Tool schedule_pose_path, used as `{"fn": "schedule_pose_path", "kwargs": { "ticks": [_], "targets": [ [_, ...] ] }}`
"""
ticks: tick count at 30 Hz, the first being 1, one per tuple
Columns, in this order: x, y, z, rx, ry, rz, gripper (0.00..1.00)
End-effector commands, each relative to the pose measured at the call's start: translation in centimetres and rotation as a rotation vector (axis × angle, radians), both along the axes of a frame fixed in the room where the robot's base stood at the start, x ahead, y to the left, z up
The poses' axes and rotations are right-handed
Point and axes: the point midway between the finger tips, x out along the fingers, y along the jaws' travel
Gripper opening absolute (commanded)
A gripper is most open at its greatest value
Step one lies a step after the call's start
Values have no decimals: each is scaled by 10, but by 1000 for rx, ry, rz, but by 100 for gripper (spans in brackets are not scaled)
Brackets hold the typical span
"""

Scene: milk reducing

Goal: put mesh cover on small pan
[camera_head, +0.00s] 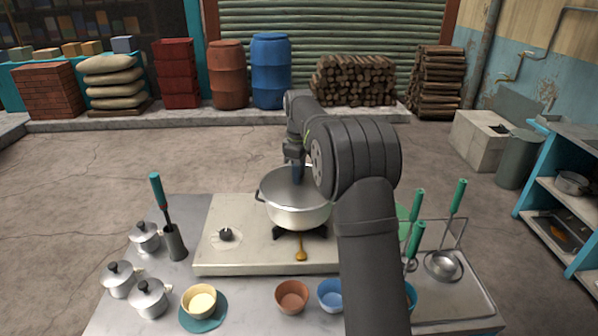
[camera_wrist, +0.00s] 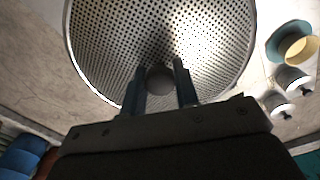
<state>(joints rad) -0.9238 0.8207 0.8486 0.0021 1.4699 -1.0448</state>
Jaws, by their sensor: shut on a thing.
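My gripper (camera_wrist: 160,72) is shut on the dark round knob of the mesh cover (camera_wrist: 105,45), a perforated metal disc that fills the top of the wrist view. In the head view, my gripper (camera_head: 297,172) points down over a silver pan (camera_head: 298,216) with side handles, standing on the stove. A grey disc, which looks like the mesh cover (camera_head: 277,187), lies level across the pan's mouth. I cannot tell whether it touches the rim or hovers just above it. My arm hides the pan's right side.
The pan stands on a pale stove (camera_head: 240,255) with a black knob. Several small lidded pots (camera_head: 150,298) and a utensil holder (camera_head: 175,242) stand left. A cream bowl (camera_head: 201,302), brown bowl (camera_head: 292,297) and blue bowl (camera_head: 330,295) are in front. A utensil rack with a ladle (camera_head: 443,265) is right.

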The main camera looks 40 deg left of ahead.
Motion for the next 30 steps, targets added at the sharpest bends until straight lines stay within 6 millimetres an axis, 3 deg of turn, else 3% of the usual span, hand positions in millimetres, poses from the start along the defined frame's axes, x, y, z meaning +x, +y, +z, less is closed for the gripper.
{"fn": "schedule_pose_path", "kwargs": {
  "ticks": [20, 21, 24, 25, 30],
  "targets": [
    [0, 0, -12, 0, 0, 0, 2],
    [0, 0, -12, 0, 0, 0, 30],
    [0, 0, -12, 0, 0, 0, 50],
    [0, 0, -12, 0, 0, 0, 53],
    [0, 0, -12, 0, 0, 0, 53]
  ]
}}
